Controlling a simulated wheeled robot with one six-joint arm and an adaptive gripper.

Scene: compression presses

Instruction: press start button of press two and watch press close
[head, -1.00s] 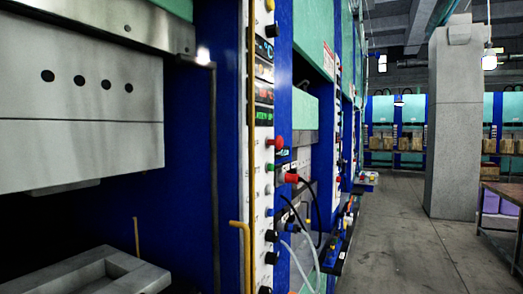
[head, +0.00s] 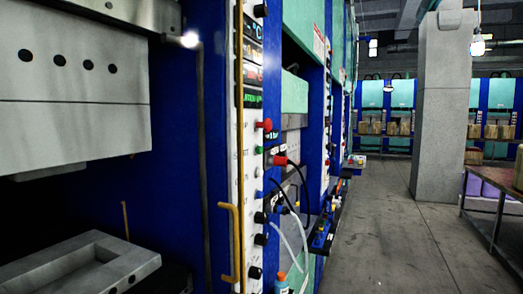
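A press stands open at the left, with a grey upper block (head: 75,128) with several round holes raised above a grey lower mould (head: 95,270). Beside it is a narrow white control panel (head: 250,190) on a blue frame. The panel has a red mushroom button (head: 264,125), a small green button (head: 258,150) below it, a blue knob (head: 259,194) and several black knobs. No press number can be read. My gripper is not recognisable in view.
A yellow handle (head: 229,240) stands out by the panel. More presses line the left side, with cables and a low shelf (head: 322,235) jutting out. The concrete floor (head: 385,240) is open up to a grey pillar (head: 443,110). A table (head: 490,213) stands right. A dark shape cuts the right edge.

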